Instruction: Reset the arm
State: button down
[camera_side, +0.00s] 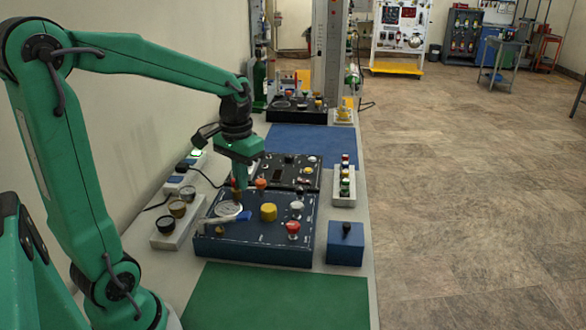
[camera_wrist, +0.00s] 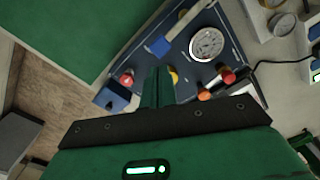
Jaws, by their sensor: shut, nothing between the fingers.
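My green arm reaches over the bench from the left in the side view. My gripper (camera_side: 239,190) points down above the far left part of a blue control panel (camera_side: 262,252), close to its white round gauge (camera_side: 228,210). In the wrist view my gripper (camera_wrist: 158,75) has its fingers together with nothing between them, and they lie over part of the panel. The panel carries a yellow knob (camera_side: 268,212), a red button (camera_side: 293,228), an orange-capped part (camera_side: 260,183) and a blue lever (camera_side: 244,216). Whether the fingertips touch the panel I cannot tell.
A blue box with a black knob (camera_side: 346,243) stands right of the panel. A grey box with gauges (camera_side: 178,222) stands left. A black panel (camera_side: 302,172) lies behind. A green mat (camera_side: 275,298) in front is bare. The floor at right is clear.

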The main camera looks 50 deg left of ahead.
jog(key=s+d+r+m+t, duration=0.3)
jog(key=s+d+r+t, duration=0.1)
jog(key=s+d, duration=0.4)
jog(key=shift+s+d+r+t, duration=0.35)
jog(key=shift+d+t, duration=0.45)
jog(key=shift+d, duration=0.35)
dwell(0.9)
